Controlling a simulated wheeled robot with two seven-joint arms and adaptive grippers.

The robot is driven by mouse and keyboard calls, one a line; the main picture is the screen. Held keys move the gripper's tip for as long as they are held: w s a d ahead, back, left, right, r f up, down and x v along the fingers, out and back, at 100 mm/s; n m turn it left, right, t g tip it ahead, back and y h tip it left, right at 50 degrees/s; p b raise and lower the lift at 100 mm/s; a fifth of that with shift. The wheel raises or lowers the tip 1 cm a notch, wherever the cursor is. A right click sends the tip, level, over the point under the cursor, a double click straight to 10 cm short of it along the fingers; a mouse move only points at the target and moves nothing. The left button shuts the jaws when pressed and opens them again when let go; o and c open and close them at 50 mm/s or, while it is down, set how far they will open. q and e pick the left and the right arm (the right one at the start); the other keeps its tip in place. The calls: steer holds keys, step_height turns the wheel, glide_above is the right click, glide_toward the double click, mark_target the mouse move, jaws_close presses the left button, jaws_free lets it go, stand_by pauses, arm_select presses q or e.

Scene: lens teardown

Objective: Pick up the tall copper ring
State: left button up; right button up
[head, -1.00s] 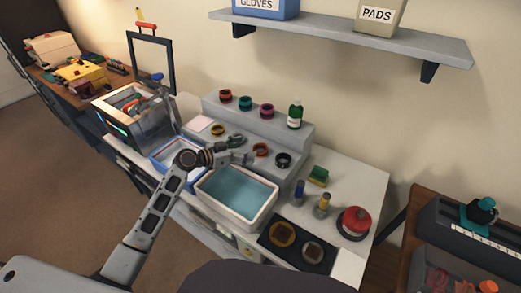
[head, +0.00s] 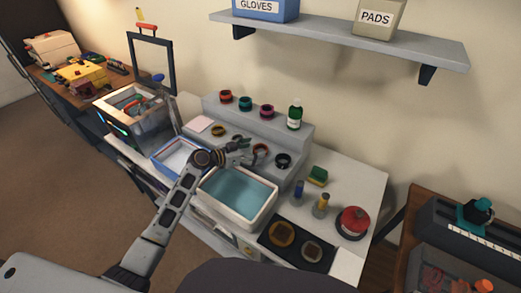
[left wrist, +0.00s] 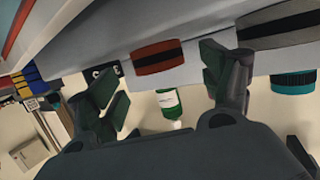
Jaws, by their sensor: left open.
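A copper-brown ring (head: 262,149) sits on the lower step of the grey stepped rack (head: 305,148), between the gripper and a black ring (head: 283,160). In the left wrist view a reddish-brown ring with a dark band (left wrist: 157,57) appears beyond the space between the fingers; it seems to be the same ring. My left gripper (head: 245,152) is open and empty, just left of the ring, its fingers apart in the left wrist view (left wrist: 170,90). I cannot tell whether a finger touches the ring. My right gripper is not in view.
Red, teal (head: 245,103) and magenta (head: 266,111) rings stand on the upper step near a green bottle (head: 294,116). A water-filled tub (head: 272,205) and a blue-rimmed tray (head: 160,168) lie in front.

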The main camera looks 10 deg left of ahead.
arm_select(q)
steer(key=shift+x, duration=0.9)
steer(key=c, duration=1.2)
steer(key=shift+o, duration=0.2)
step_height(320, 180, up, 10)
stand_by(0.6)
